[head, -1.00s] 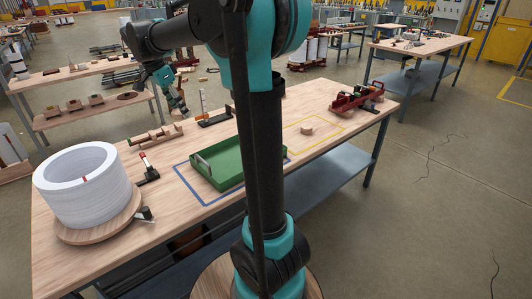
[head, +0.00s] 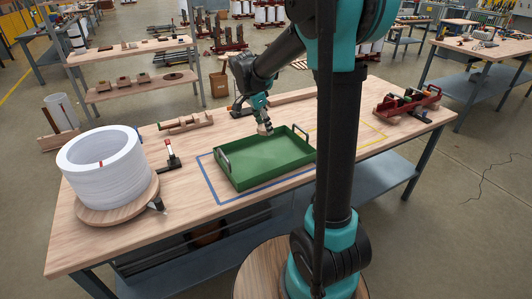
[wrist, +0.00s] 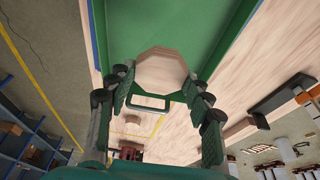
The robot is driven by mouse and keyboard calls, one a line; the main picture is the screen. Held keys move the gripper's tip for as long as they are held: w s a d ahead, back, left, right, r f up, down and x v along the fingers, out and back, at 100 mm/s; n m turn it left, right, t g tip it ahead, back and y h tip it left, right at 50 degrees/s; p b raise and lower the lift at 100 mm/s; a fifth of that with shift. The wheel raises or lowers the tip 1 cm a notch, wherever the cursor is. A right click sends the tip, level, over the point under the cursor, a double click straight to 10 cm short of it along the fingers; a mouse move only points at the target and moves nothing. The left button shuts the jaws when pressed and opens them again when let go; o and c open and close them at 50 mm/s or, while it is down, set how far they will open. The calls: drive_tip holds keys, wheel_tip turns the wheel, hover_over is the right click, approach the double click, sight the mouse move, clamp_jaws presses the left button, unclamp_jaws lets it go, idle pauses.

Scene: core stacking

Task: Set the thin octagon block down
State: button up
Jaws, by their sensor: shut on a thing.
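The thin octagon block (wrist: 161,68) is pale wood and sits between my fingertips in the wrist view. My gripper (head: 263,124) is shut on it, pointing down above the far edge of the green tray (head: 238,184). In the head view the block is small and partly hidden by the fingers. In the wrist view the tray's green floor (wrist: 170,22) lies behind the block, and one tray handle (wrist: 148,103) shows between the fingers. The block appears held above the tray; its exact height cannot be told.
The tray stands inside a blue outline on the wooden table (head: 110,245). A stack of white rings (head: 98,170) on a round wooden base is at left. A red rack (head: 408,103) stands at far right. A yellow outline (head: 373,143) is partly hidden behind my arm.

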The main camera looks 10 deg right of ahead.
sight(266, 158)
wheel_tip(266, 158, down, 13)
drive_tip(key=shift+r, duration=0.1)
idle(0.3)
drive_tip(key=o, duration=1.1)
drive_tip(key=v, duration=1.2)
drive_tip(key=s+d+f+n+t+y, duration=0.1)
drive_tip(key=s+d+f+n, duration=0.1)
drive_tip(key=s, duration=0.6)
drive_tip(key=s+d+f+n+t+y, duration=0.1)
drive_tip(key=s+d+f+n, duration=0.2)
drive_tip(key=s+n, duration=0.4)
drive_tip(key=s+d+f+n+t+y, duration=0.1)
drive_tip(key=s+d+f+n, duration=0.2)
drive_tip(key=s, duration=0.6)
drive_tip(key=shift+f+n, duration=0.4)
drive_tip(key=shift+n, duration=0.5)
